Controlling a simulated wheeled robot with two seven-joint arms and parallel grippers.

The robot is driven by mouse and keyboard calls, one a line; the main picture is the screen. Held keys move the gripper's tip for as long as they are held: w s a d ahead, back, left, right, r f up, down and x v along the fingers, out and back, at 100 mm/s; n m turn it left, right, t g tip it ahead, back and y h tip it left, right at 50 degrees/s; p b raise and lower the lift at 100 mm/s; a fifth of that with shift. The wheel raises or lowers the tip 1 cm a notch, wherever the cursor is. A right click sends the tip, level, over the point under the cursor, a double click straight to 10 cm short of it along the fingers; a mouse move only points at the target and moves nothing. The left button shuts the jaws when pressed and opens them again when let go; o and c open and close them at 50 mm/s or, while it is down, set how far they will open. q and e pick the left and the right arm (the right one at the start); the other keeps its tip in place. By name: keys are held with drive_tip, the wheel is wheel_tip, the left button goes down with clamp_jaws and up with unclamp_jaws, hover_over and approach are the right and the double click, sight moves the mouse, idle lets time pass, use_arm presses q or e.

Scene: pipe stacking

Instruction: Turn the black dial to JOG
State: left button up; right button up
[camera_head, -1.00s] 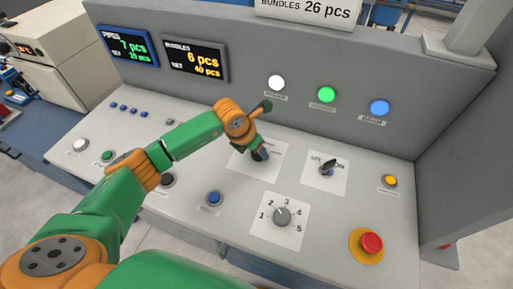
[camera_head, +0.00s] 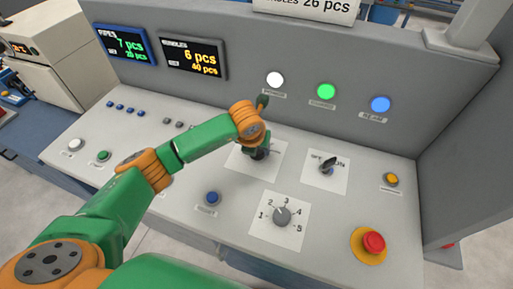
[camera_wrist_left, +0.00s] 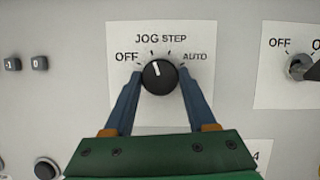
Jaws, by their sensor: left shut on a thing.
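The black dial (camera_wrist_left: 160,70) sits on a white plate marked OFF, JOG, STEP and AUTO. Its white pointer line is tilted slightly left of straight up, toward the JOG mark. My left gripper (camera_wrist_left: 161,78) is shut on the dial, with one blue-grey finger on each side of it. In the head view my left gripper (camera_head: 260,153) reaches down onto the dial's plate (camera_head: 241,163), and my wrist hides most of the dial and its labels. My right gripper is in neither view.
An OFF/ON switch (camera_head: 327,168) is right of the dial. A numbered dial (camera_head: 282,216) sits nearer the front, with a red emergency button (camera_head: 373,242) to its right. A blue button (camera_head: 212,198) is front left. White, green and blue lamps line the back panel.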

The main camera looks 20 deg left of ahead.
sight(254, 163)
use_arm(q)
drive_tip(key=o, duration=1.4)
drive_tip(key=b+v, duration=0.1)
drive_tip(key=v, duration=0.5)
drive_tip(key=shift+r+b, duration=0.15)
drive_tip(key=shift+b, duration=0.2)
drive_tip(key=shift+s+r, duration=0.2)
drive_tip(key=shift+r, duration=0.2)
drive_tip(key=shift+r, duration=0.1)
